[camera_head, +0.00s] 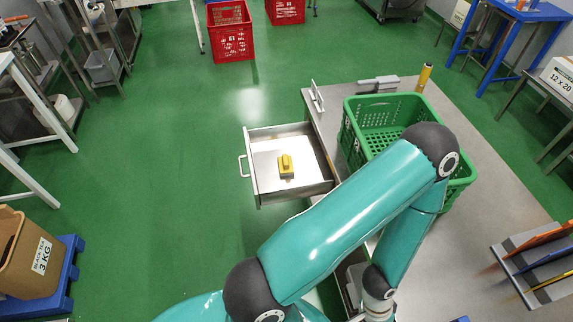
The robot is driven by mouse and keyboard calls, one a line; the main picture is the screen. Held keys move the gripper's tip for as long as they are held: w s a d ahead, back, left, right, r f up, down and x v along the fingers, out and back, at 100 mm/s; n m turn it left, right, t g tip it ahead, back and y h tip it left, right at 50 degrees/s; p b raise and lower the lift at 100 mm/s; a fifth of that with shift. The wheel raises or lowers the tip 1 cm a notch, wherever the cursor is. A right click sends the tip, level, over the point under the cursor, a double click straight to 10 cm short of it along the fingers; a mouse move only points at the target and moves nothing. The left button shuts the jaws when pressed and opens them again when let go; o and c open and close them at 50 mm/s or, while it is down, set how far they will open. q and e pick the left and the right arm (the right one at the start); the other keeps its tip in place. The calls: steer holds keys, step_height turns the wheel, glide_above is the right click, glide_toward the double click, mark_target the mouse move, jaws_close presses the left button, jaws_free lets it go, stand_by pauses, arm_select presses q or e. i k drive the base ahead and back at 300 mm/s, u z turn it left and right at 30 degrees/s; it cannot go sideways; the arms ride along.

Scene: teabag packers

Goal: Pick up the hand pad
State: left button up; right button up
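A small yellow block with a darker base (286,166), which looks like the hand pad, lies in an open metal drawer (310,184). The drawer sticks out from the left side of the steel table (455,255), with its handle at the left. The pad lies near the middle of the drawer floor, with bare metal around it. One teal arm of mine crosses the lower middle of the view, bending at a dark elbow over the green crate. Its wrist points down at the bottom, and no gripper fingers show. My other gripper is not seen either.
A green crate (352,140) stands on the table, partly behind my arm. A yellow cylinder (424,77) and a grey device (379,85) are at the table's far edge. A rack of coloured boards (540,262) is at right. Green floor left of the drawer is clear.

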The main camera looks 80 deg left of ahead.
mark_target(285, 165)
steer(key=z, duration=0.45)
steer(key=i, duration=0.15)
steer(key=u, duration=2.8)
steer(key=k, duration=0.9)
steer(key=u, duration=0.2)
steer(key=i, duration=0.9)
steer(key=z, duration=0.1)
